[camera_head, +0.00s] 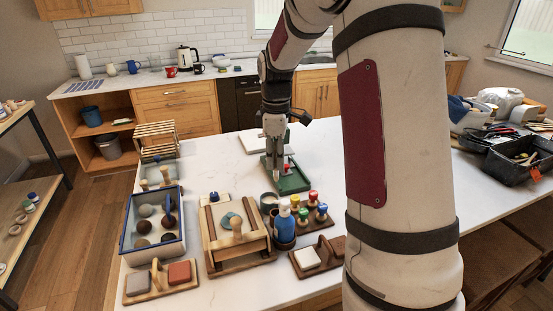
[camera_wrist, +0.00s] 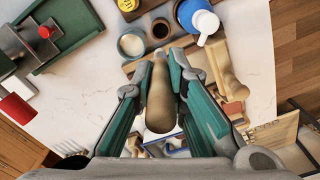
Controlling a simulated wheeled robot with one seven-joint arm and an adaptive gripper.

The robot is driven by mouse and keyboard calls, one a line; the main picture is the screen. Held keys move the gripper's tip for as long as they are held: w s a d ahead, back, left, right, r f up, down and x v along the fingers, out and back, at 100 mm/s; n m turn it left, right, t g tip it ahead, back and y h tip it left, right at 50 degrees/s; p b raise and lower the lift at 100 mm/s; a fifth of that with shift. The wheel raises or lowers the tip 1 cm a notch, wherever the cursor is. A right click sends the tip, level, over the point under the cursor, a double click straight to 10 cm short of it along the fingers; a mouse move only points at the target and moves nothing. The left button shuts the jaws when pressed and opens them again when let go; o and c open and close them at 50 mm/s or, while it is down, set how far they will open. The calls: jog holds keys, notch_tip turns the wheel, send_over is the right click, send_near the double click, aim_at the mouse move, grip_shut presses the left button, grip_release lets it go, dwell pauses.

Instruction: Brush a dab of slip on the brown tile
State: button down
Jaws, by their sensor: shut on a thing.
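My gripper (camera_head: 274,150) is shut on a pale wooden handle (camera_wrist: 160,95), held between both fingers. It is probably the brush, but its bristle end cannot be made out. In the head view my gripper is over the far part of the white table, beside a green tray. A dark brown tile (camera_head: 338,246) stands beside a white tile (camera_head: 307,258) in a wooden rack (camera_head: 318,264) at the near edge, partly behind my arm. A grey cup (camera_head: 268,200) stands nearer than my gripper; the wrist view shows a cup with pale contents (camera_wrist: 131,44), possibly slip.
A blue bottle (camera_head: 284,226) and a rack of coloured-topped tools (camera_head: 313,209) stand near the cup. A wooden press (camera_head: 235,245), a blue-rimmed tray (camera_head: 153,245) and another tile rack (camera_head: 160,284) lie left. The green tray (camera_head: 300,184) is close to my gripper.

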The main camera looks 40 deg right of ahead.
jog(key=shift+w+d+f+b, duration=0.3)
jog(key=shift+w+f+b, duration=0.9)
jog(key=shift+f, duration=1.35)
jog(key=shift+w+d+f+b, duration=0.35)
jog(key=shift+w+f+b, duration=0.85)
jog(key=shift+f, duration=1.35)
jog(key=shift+w+d+f+b, duration=0.3)
jog(key=shift+w+f+b, duration=0.9)
jog(key=shift+f, duration=1.35)
jog(key=shift+s, duration=0.25)
notch_tip(320, 180, up, 7)
jog(key=p, duration=0.2)
jog(key=shift+p, duration=0.3)
